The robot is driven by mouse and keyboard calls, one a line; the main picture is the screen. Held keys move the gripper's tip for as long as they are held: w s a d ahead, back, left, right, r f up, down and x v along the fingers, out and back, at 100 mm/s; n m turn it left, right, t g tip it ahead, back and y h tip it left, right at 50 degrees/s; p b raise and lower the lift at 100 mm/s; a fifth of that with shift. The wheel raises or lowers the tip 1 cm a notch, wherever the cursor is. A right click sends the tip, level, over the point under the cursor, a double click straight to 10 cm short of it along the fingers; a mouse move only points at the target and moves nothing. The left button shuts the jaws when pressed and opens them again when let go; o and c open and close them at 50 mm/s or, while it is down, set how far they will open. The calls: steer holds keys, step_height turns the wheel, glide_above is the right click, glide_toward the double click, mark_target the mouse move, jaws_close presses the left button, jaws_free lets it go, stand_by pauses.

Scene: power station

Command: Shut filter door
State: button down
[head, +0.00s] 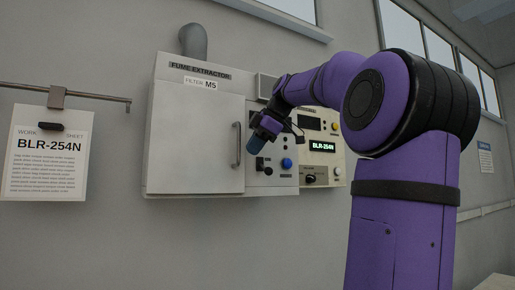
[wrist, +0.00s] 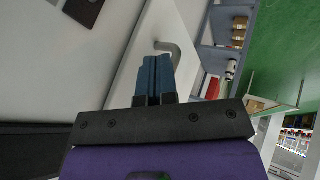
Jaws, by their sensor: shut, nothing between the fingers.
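In the head view the door looks flush or nearly so; I cannot tell if a small gap is left. My gripper (head: 259,140) is shut and empty, in front of the control panel just right of the handle. In the wrist view, my shut blue fingers (wrist: 157,62) point toward the pale door panel (wrist: 136,55) and the handle (wrist: 174,49); contact cannot be told.
The control panel (head: 284,180) has a blue button (head: 287,164) and a black knob close below my gripper. A small display box (head: 321,147) is to the right. A work sheet (head: 46,155) hangs from a rail at left. A grey duct (head: 194,42) rises above the extractor.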

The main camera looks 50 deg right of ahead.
steer(key=v, duration=1)
steer(key=shift+s, duration=0.35)
steer(key=shift+d, duration=0.1)
steer(key=w+a+f+m+g+y, duration=0.1)
steer(key=a+f+m, duration=0.2)
steer(key=a+f, duration=0.45)
steer(key=w+a+f+m, duration=0.1)
steer(key=a+f+m, duration=0.3)
steer(key=f, duration=0.6)
steer(key=s+a+f+m, duration=0.1)
steer(key=s+a+f, duration=0.2)
steer(key=a+f, duration=0.2)
steer(key=s+a+f+m+h, duration=0.1)
steer(key=s+a+f, duration=0.1)
steer(key=a+f, duration=0.4)
steer(key=s+a+f+m+g+h, duration=0.1)
steer(key=s+a+f, duration=0.2)
steer(key=f, duration=0.9)
steer(key=a, duration=0.3)
steer(key=shift+s+m, duration=0.35)
steer(key=shift+m, duration=0.05)
